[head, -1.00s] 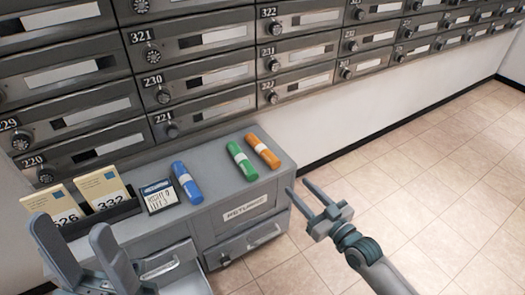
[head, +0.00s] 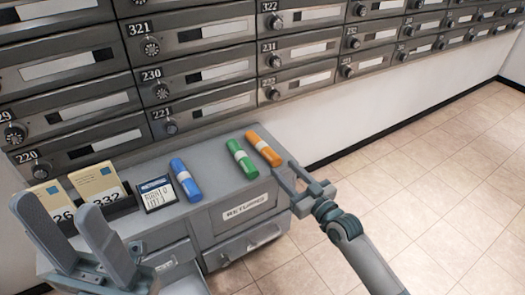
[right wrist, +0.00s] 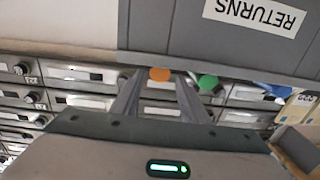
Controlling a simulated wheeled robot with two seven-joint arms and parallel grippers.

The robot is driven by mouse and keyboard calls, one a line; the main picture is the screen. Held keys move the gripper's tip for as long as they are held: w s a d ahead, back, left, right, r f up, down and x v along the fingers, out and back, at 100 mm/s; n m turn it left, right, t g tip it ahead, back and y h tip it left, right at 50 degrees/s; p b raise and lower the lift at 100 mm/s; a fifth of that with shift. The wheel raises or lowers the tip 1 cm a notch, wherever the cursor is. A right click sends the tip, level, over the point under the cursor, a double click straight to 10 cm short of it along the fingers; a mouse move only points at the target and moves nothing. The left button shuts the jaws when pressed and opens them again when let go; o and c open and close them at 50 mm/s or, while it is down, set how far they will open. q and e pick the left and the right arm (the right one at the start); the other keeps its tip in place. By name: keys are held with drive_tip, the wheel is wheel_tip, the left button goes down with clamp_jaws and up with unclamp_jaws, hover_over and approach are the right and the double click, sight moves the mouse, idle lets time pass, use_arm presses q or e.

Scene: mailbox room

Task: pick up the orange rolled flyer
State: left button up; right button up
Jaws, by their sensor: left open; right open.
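The orange rolled flyer (head: 263,149) with a white band lies on the grey cabinet top near its right edge. It also shows end-on in the right wrist view (right wrist: 160,74). My right gripper (head: 284,174) is open and empty, its fingertips close to the near end of the orange flyer at the cabinet's right edge. In the right wrist view the open fingers (right wrist: 158,92) point toward the flyer's end. I cannot tell whether they touch it. My left gripper (head: 52,222) is open and empty at the lower left, in front of the card holder.
A green roll (head: 241,159) lies close left of the orange one, and a blue roll (head: 186,180) further left. A small sign (head: 157,194) and numbered cards (head: 97,181) stand left. Mailboxes (head: 210,75) rise behind. An open drawer (head: 184,284) juts out below. The floor (head: 430,190) at right is clear.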

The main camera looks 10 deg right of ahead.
sight(278, 162)
drive_tip(key=shift+w+a, duration=0.2)
drive_tip(key=shift+w, duration=0.3)
drive_tip(key=shift+w+a, duration=0.1)
drive_tip(key=shift+w, duration=0.25)
drive_tip(key=shift+x, duration=1.75)
drive_tip(key=c, duration=0.9)
drive_tip(key=shift+o, duration=0.2)
drive_tip(key=shift+r, duration=0.2)
drive_tip(key=shift+r+p, duration=1.8)
drive_tip(key=shift+p, duration=0.4)
